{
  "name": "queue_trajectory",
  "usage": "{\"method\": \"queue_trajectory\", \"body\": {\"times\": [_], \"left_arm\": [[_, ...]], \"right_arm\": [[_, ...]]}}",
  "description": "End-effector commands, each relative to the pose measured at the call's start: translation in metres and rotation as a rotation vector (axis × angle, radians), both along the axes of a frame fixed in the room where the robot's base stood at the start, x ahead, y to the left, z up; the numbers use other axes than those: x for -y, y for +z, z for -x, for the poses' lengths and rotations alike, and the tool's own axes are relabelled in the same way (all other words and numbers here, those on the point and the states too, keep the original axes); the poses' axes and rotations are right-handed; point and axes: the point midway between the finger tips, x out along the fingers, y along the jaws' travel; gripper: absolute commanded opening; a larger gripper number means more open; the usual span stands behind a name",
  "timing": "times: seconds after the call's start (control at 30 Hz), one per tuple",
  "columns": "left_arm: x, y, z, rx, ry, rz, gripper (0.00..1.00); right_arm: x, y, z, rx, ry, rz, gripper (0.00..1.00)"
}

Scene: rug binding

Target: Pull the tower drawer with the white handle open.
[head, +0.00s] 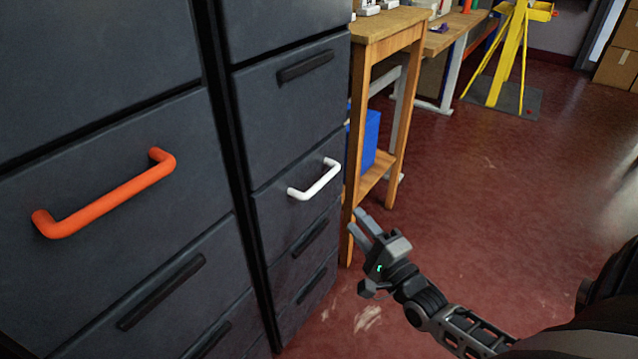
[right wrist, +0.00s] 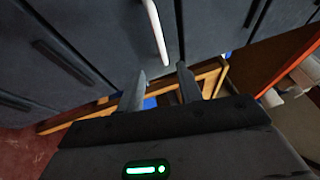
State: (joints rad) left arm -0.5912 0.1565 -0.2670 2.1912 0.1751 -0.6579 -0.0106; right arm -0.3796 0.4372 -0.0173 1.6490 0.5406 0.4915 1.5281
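The white handle (head: 316,181) is on a dark grey drawer (head: 285,213) in the narrower right-hand tower, and the drawer looks shut. My right gripper (head: 361,223) is open and empty, to the right of and below the white handle in the head view, apart from it. In the right wrist view the white handle (right wrist: 158,32) stands above the two spread fingertips (right wrist: 162,73), with nothing between them. My left gripper is not in view.
A wider drawer tower with an orange handle (head: 104,194) stands left. A wooden table (head: 393,25) with a blue box (head: 370,139) beneath it stands just behind the towers, close to my right gripper. The red floor (head: 500,200) is open to the right.

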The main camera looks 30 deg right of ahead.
Motion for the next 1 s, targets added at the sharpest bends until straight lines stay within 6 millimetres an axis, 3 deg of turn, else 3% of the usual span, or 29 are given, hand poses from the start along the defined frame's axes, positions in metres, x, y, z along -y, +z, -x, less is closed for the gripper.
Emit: {"method": "queue_trajectory", "body": {"times": [0.4, 0.6, 0.8, 1.0], "left_arm": [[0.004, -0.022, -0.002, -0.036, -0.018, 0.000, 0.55], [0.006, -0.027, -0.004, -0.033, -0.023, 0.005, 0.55], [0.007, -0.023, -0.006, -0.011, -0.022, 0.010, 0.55], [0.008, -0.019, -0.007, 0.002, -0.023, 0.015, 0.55]], "right_arm": [[0.000, 0.016, -0.090, 0.004, 0.000, 0.001, 0.36], [0.000, 0.021, -0.122, 0.002, 0.000, 0.000, 0.36], [0.000, 0.024, -0.137, 0.000, 0.000, 0.001, 0.36], [0.000, 0.024, -0.139, -0.002, 0.000, 0.001, 0.36]]}}
